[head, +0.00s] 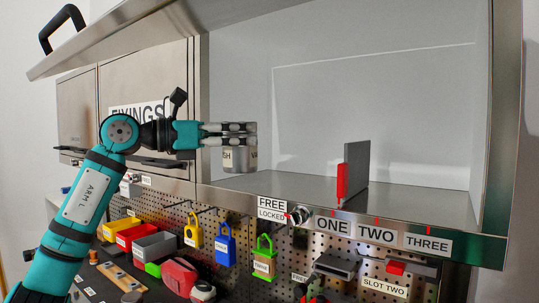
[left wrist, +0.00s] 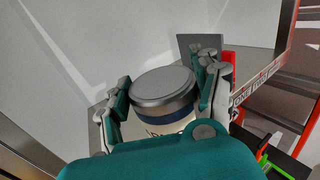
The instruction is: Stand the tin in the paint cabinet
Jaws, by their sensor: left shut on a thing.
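My right gripper is not in view.
A grey upright divider (head: 356,165) with a red front edge stands on the cabinet floor. The raised door (head: 140,30) hangs overhead. The front lip carries labels ONE (head: 332,226), TWO (head: 376,235) and THREE (head: 427,243). Coloured bins, padlocks and tools sit below. The floor left of the divider looks clear.

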